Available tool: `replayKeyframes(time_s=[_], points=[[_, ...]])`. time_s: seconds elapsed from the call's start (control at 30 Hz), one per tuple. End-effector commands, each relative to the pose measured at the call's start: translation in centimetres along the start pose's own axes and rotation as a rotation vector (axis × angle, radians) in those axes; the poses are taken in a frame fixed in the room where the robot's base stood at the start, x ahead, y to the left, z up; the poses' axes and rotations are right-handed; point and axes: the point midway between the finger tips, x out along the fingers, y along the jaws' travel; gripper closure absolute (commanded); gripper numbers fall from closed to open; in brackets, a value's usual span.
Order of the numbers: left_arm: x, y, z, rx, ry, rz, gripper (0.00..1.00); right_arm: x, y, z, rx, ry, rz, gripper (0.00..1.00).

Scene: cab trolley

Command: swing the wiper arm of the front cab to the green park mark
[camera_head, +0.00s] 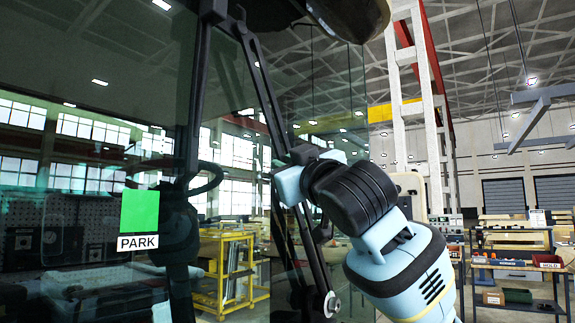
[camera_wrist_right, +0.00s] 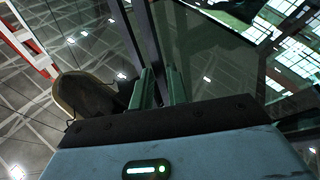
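The green park mark (camera_head: 139,211) is a green rectangle above a white PARK label on the cab's glass, left of centre in the head view. The wiper arm (camera_head: 262,85) is a long black bar slanting from upper left down to a round pivot (camera_head: 330,303). It stands to the right of the mark, well apart from it. My right gripper (camera_head: 284,160) is at the middle of the wiper arm. In the right wrist view its two fingers (camera_wrist_right: 161,88) stand close together with the dark bar between them. The contact itself is partly hidden. My left gripper is not in view.
The cab glass (camera_head: 90,120) fills the left of the head view and reflects windows and lamps. A dark rounded part (camera_head: 350,18) overhangs at the top. A white gantry column (camera_head: 420,110) and shelving (camera_head: 515,250) stand behind, at the right.

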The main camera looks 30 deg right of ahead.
Motion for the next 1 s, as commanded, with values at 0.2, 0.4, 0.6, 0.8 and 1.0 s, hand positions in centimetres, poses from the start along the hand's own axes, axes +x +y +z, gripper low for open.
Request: replayKeyframes(time_s=[0.2, 0.4, 0.6, 0.8, 1.0], points=[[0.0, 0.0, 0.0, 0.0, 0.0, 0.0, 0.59, 0.0, 0.0, 0.0, 0.0, 0.0, 0.001, 1.0], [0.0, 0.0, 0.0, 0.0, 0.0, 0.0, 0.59, -0.7, -1.2, 0.1, -0.031, 0.019, -0.006, 1.0], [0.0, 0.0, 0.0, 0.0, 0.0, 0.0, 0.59, -2.1, -3.3, 0.2, -0.092, 0.061, -0.011, 1.0], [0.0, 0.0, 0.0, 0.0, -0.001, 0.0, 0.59, -2.3, -3.5, 0.3, -0.1, 0.067, -0.01, 1.0], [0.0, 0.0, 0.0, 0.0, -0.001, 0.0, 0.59, -2.3, -3.5, 0.3, -0.1, 0.066, -0.01, 0.76]])
